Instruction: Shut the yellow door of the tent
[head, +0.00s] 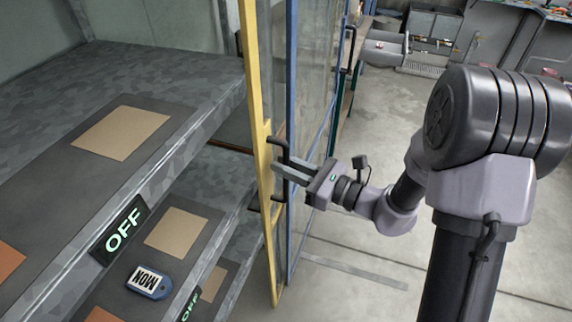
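The yellow door (254,85) is a yellow frame with a clear pane, seen almost edge-on in the middle of the head view. It stands open, swung out beside the shelves. A dark bar handle (276,142) is on it, its lower end showing below my gripper. My gripper (284,168) reaches in from the right at the handle, with its two fingers at the bar's middle. The fingers hide that part of the bar, so I cannot tell whether they are closed on it.
A blue-framed door (291,75) stands close behind the yellow one. Open concrete floor (370,262) lies at right; a workbench area is at the back.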

